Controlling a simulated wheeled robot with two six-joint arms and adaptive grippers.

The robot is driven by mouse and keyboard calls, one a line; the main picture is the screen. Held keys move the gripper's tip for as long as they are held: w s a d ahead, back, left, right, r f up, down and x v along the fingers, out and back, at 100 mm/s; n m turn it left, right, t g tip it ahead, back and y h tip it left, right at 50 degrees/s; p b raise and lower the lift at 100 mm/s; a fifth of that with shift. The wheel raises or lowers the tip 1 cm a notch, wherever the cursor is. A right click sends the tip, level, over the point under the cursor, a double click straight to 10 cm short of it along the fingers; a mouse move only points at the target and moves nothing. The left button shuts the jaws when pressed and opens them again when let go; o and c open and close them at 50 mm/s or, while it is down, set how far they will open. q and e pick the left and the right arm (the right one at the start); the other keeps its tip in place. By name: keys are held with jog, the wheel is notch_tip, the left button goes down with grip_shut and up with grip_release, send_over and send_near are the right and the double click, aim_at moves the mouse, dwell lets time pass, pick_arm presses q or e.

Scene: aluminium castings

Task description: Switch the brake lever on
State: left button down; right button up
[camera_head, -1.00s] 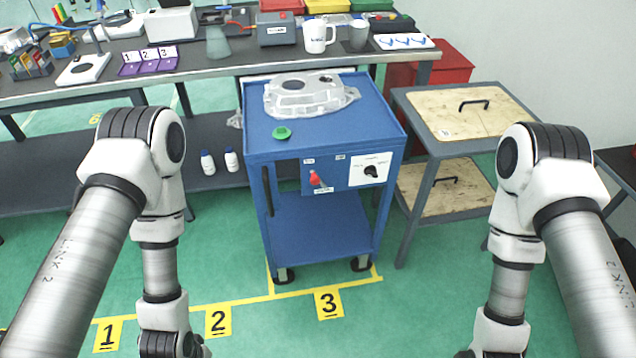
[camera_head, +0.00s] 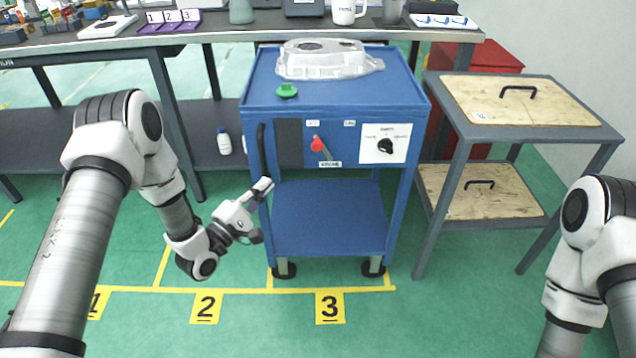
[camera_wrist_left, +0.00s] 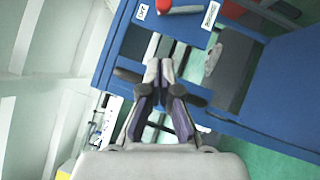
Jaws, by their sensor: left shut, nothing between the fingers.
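The brake lever is the red-knobbed lever (camera_head: 317,143) on the front panel of the blue cart (camera_head: 330,211), above a small label. Its red knob also shows at the top edge of the left wrist view (camera_wrist_left: 164,5). My left gripper (camera_head: 266,187) is shut and empty. It is in front of the cart's left front side, lower than the lever and left of it, apart from it. In the left wrist view the closed fingers (camera_wrist_left: 158,66) point toward the cart front. My right gripper is out of view; only part of the right arm shows.
A black rotary knob (camera_head: 386,146) sits on a white plate right of the lever. A black handle (camera_head: 262,150) stands at the cart's left edge. A green button (camera_head: 287,91) and a casting (camera_head: 325,60) are on top. A side table (camera_head: 470,131) stands right.

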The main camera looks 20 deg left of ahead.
pick_arm(q)
jog(key=d+b+x, duration=0.1)
jog(key=d+x, duration=0.1)
jog(key=x, duration=1)
jog(key=shift+b, duration=0.4)
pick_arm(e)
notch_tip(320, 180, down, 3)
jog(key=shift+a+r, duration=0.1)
pick_arm(q)
jog(key=shift+d+r, duration=0.1)
jog(key=shift+r, duration=0.05)
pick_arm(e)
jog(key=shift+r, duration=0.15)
pick_arm(q)
jog(key=shift+w+d+r+m+g+y+p, duration=0.45)
jog(key=shift+d+m+g+p, duration=0.65)
jog(key=shift+p, duration=0.95)
jog(key=shift+w+d+r+m+g+y+p, duration=0.2)
jog(key=shift+d+r+m+g+y+p, duration=0.4)
jog(key=shift+d+m+p, duration=1.15)
jog(key=shift+w+d+r+m+g+y+p, duration=0.35)
jog(key=shift+d+r+m+g+p, duration=0.45)
jog(key=shift+p, duration=1.55)
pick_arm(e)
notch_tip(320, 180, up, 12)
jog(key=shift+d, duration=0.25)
pick_arm(q)
jog(key=shift+d+f+m, duration=0.1)
jog(key=shift+f+m, duration=0.15)
